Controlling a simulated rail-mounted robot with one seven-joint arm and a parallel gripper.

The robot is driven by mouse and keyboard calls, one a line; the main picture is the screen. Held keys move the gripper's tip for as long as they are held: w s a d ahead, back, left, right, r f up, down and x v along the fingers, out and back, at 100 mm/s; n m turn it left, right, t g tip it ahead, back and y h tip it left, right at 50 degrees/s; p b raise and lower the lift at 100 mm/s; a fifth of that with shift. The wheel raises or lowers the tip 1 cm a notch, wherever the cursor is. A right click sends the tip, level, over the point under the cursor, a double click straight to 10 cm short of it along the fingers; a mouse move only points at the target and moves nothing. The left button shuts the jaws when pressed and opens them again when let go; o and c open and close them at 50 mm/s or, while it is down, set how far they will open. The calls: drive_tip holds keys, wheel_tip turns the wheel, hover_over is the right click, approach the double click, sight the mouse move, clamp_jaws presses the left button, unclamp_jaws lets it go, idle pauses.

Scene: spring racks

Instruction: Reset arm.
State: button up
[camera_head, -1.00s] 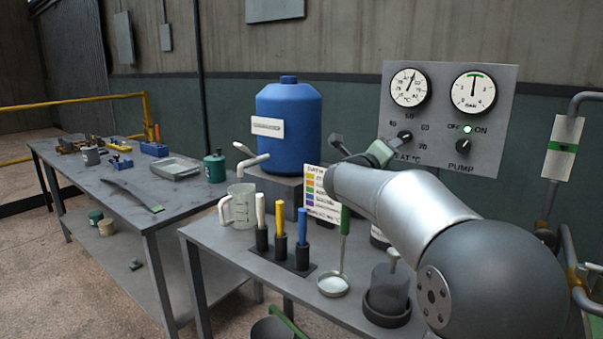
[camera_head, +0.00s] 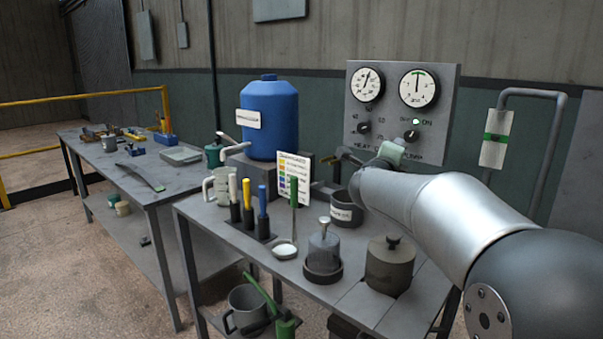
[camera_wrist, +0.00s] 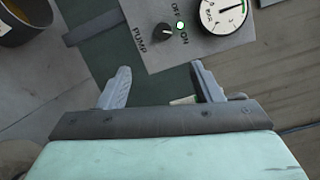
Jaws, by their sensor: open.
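My arm reaches in from the lower right of the head view towards the wall panel (camera_head: 436,130). My gripper shows in the wrist view (camera_wrist: 160,88), with its two fingers spread apart and nothing between them. In that view the panel's pump knob (camera_wrist: 165,31) lies beyond the gap between the fingertips, apart from them. The green lamp beside ON is lit.
The near table (camera_head: 340,307) holds a blue tank (camera_head: 270,115), a clear jug, colour-handled tools (camera_head: 248,205), a ladle (camera_head: 287,250), a dark pot (camera_head: 343,210) and lidded vessels (camera_head: 390,265). A second bench (camera_head: 150,186) stands left. A pipe (camera_head: 545,140) runs up at right.

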drive_tip(key=s+a+f+n+g+y+p, duration=0.3)
drive_tip(key=s+a+f+n+y, duration=0.25)
drive_tip(key=s+n, duration=0.3)
drive_tip(key=s+a+f+n+g+y+p, duration=0.35)
drive_tip(key=s+a+n, duration=0.25)
drive_tip(key=s+n, duration=0.3)
drive_tip(key=s+d+f+n+g+p, duration=0.1)
drive_tip(key=s+f+n+g, duration=0.2)
drive_tip(key=s, duration=0.5)
drive_tip(key=s+d+f+n+g+p, duration=0.2)
drive_tip(key=s+f+n+g, duration=0.1)
drive_tip(key=s, duration=0.5)
drive_tip(key=s+d+f+n+g+h+p, duration=0.1)
drive_tip(key=s+f+n+g, duration=0.2)
drive_tip(key=s, duration=0.6)
drive_tip(key=shift+d+f+p, duration=0.2)
drive_tip(key=shift+f+p, duration=0.05)
drive_tip(key=shift+p, duration=0.1)
drive_tip(key=shift+n, duration=0.25)
